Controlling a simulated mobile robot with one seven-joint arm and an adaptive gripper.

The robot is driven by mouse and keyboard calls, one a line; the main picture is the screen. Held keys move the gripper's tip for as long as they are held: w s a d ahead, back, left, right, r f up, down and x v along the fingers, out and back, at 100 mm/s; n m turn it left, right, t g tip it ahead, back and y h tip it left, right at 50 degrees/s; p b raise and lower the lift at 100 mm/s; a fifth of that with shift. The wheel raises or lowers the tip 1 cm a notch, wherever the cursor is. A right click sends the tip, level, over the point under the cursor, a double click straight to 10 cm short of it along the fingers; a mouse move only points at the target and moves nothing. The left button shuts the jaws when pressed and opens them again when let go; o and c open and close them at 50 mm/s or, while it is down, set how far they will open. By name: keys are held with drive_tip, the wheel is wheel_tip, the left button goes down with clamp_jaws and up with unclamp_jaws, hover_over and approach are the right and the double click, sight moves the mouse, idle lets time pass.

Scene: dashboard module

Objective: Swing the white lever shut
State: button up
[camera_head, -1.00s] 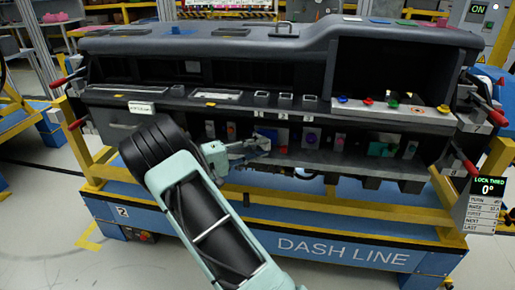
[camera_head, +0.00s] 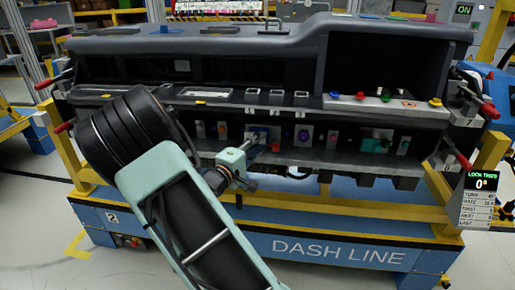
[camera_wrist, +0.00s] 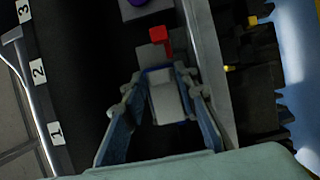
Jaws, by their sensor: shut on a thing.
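The white lever (camera_wrist: 168,98) shows in the wrist view as a pale block between my two fingers. My gripper (camera_wrist: 162,105) is closed around it, one blue-grey finger on each side. Just beyond it is a small red-tipped part (camera_wrist: 160,38); I cannot tell whether it joins the lever. In the head view my gripper (camera_head: 258,145) reaches into the lower opening of the dashboard module (camera_head: 330,165), left of the purple knob (camera_head: 303,137). The lever is hard to make out there, partly hidden by the fingers.
Other small fittings line the opening, including a green part (camera_head: 375,145) at the right. The opening's lower ledge runs close under my gripper. In the wrist view, number labels (camera_wrist: 38,71) run along the left. A sign (camera_head: 481,183) reading "LOCK THRD 0°" stands at the right.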

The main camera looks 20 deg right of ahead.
idle(0.5)
drive_tip(key=o, duration=0.9)
